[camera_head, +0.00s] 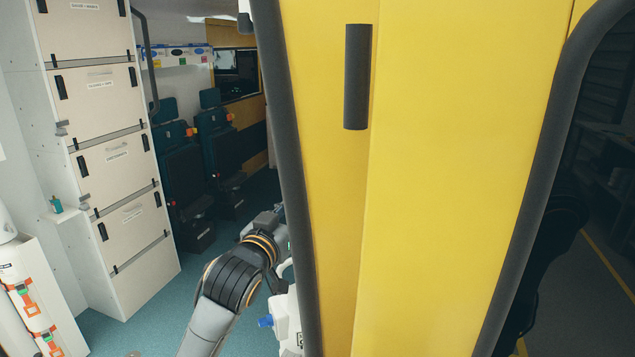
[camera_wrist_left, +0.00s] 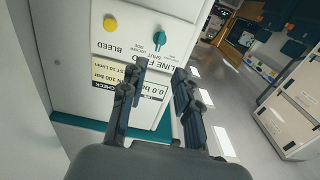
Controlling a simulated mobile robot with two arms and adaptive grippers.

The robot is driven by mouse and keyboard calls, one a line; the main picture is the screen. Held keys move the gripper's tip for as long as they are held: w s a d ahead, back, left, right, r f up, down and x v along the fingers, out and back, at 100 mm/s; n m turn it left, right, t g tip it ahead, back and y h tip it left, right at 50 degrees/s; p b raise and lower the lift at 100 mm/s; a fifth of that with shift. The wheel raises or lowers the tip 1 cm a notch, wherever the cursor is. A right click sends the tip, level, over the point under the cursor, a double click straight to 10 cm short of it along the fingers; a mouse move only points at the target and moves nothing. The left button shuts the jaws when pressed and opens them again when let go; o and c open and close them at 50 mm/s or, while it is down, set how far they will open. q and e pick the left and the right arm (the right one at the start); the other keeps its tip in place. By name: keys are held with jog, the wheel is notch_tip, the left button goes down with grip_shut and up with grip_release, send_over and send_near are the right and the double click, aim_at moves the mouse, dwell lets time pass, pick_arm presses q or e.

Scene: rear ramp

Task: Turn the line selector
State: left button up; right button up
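The line selector is a teal knob (camera_wrist_left: 160,39) on a white panel (camera_wrist_left: 120,45), seen in the left wrist view with small lettering around it. A "LINE FEED" label lies just below it in the picture, upside down. My left gripper (camera_wrist_left: 160,68) is open and empty, its two fingers apart and pointing at the panel, with the tips just below the knob in the picture. I cannot tell how far the tips are from the panel. In the head view the left arm reaches behind the yellow panel, which hides the gripper. My right gripper is not in view.
A yellow panel (camera_head: 460,150) with dark rails fills the middle of the head view. A yellow knob (camera_wrist_left: 110,24) marked "BLEED" sits beside the selector. White storage drawers (camera_head: 105,155) and dark seats (camera_head: 185,165) stand at the left, with teal floor (camera_head: 150,315) between.

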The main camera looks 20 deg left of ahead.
pick_arm(q)
jog(key=p, duration=0.2)
send_near(315, 184)
jog(key=w, duration=0.3)
jog(key=w+p, duration=0.1)
jog(key=w, duration=0.3)
jog(key=shift+d+r, duration=0.1)
jog(key=shift+r, duration=0.1)
jog(key=shift+w+f, duration=0.1)
jog(key=shift+w, duration=0.65)
grip_shut()
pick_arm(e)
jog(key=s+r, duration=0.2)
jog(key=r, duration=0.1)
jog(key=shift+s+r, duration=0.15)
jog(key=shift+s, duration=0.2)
